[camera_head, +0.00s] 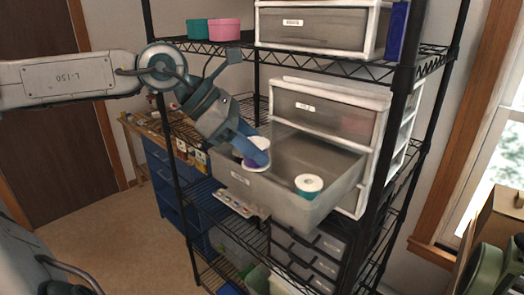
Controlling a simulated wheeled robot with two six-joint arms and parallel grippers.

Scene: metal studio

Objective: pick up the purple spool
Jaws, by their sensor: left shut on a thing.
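The purple spool (250,164), with a white top, is at the left end of the open grey drawer (297,206). My left gripper (254,148) reaches in from the upper left and is shut on the spool, its blue fingers covering part of it. I cannot tell whether the spool still touches the drawer floor. A second spool (309,185), teal with a white top, stands in the right part of the same drawer. My right gripper is not in view.
The drawer unit (325,112) stands on a black wire rack (403,110), whose posts and upper shelf are close to my left arm. Teal and pink containers (222,29) sit on the upper shelf. Blue drawers (165,180) stand behind at left. Floor (120,240) shows at lower left.

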